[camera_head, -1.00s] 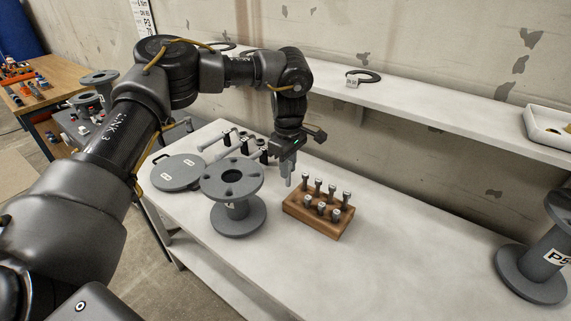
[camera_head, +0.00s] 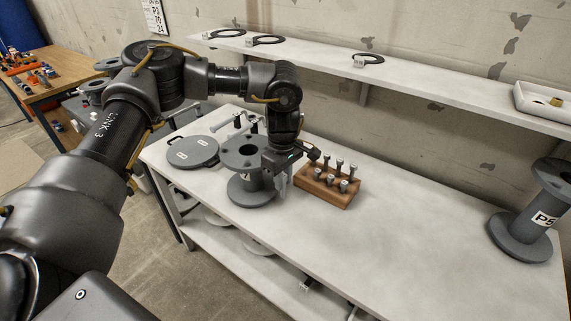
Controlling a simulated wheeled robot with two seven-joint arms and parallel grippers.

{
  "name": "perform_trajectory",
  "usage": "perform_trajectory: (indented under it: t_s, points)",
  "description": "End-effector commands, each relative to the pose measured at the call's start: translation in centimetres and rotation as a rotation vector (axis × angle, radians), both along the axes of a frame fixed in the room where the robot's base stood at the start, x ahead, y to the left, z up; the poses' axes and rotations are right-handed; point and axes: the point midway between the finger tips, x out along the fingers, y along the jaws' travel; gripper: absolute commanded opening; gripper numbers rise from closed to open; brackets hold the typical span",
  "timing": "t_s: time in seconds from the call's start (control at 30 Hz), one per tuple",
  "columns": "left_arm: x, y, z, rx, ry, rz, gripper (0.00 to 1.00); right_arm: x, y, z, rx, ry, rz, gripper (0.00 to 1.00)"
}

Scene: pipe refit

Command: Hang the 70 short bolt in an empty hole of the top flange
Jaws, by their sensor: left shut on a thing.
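A grey flanged spool (camera_head: 250,190) stands upright on the white bench, its top flange (camera_head: 240,149) facing up with dark holes. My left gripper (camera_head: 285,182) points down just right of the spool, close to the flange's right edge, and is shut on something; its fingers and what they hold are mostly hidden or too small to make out. A wooden bolt block (camera_head: 330,194) with several upright bolts (camera_head: 339,165) stands to the gripper's right. Which bolt is the 70 short one cannot be read. My right gripper is not in view.
A round grey blind plate (camera_head: 192,152) lies left of the spool, with wrenches (camera_head: 235,124) behind it. Another spool marked P5 (camera_head: 527,215) stands at the right. A wall shelf holds gasket rings (camera_head: 368,59) and a white tray (camera_head: 543,103). The bench's middle right is clear.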

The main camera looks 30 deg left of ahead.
Motion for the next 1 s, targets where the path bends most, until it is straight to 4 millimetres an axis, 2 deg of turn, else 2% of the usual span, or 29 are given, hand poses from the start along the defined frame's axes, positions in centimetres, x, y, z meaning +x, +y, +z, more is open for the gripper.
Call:
perform_trajectory:
  t_s: [0.27, 0.43, 0.6, 1.0]
  points:
    - [-6.4, -2.5, -5.9, -0.003, 0.008, -0.180, 0.00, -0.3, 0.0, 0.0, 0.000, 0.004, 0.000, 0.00]
    - [-11.7, -4.6, -10.7, -0.006, 0.008, -0.326, 0.00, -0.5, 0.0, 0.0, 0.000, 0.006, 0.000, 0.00]
    - [-14.9, -5.8, -13.7, -0.005, 0.003, -0.417, 0.00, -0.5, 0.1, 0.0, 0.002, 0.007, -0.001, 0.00]
    - [-15.1, -5.8, -14.0, -0.002, 0.000, -0.424, 0.00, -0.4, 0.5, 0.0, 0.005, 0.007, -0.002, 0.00]
